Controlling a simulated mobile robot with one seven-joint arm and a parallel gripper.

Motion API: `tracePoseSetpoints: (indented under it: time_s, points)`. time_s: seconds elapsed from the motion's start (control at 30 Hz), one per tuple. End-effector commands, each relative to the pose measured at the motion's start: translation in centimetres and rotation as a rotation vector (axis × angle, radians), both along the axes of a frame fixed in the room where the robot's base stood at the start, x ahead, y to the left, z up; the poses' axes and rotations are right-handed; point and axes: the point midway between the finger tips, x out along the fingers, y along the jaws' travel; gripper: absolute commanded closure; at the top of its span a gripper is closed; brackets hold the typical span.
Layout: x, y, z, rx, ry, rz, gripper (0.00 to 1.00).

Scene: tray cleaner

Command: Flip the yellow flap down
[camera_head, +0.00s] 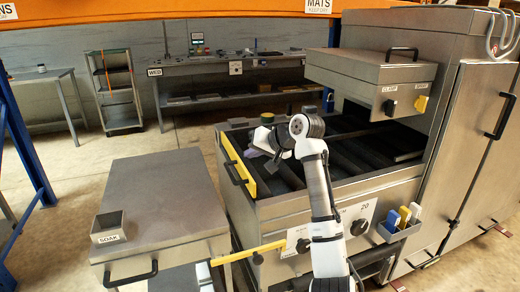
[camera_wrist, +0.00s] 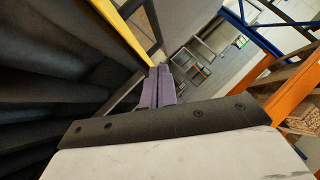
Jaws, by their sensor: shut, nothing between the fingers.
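The yellow flap (camera_head: 238,168) runs along the upper left edge of the steel tray cleaner (camera_head: 285,208) and stands up, tilted. In the wrist view it is a yellow strip (camera_wrist: 122,32) at the top, left of my fingertips. My gripper (camera_head: 252,152) is over the machine's open top, close to the flap on its inner side. Its purple fingers (camera_wrist: 160,72) are shut with nothing between them. They look apart from the flap, but I cannot tell the exact gap. My arm hides part of the machine's top.
A yellow bar (camera_head: 248,250) sticks out at the front left. A steel cabinet with a small SOAK bin (camera_head: 108,226) stands at left. A raised box (camera_head: 372,72) overhangs the back right. Dark rollers (camera_head: 345,155) fill the open top.

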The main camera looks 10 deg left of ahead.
Motion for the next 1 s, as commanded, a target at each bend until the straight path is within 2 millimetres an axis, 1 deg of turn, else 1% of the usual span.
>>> tracePoseSetpoints:
  time_s: [0.03,0.2,0.3,0.4,0.6,1.0]
  points:
    - [0.4,0.9,-0.7,-0.001,0.003,0.002,1.00]
    - [1.5,3.3,-2.7,-0.001,0.001,0.000,1.00]
    - [0.9,3.8,-4.1,-0.001,0.001,0.000,1.00]
    - [0.5,4.3,-5.0,0.000,0.001,-0.001,1.00]
    - [0.2,4.8,-5.7,0.000,-0.001,-0.001,1.00]
    - [0.2,4.8,-5.7,-0.006,-0.005,0.000,1.00]
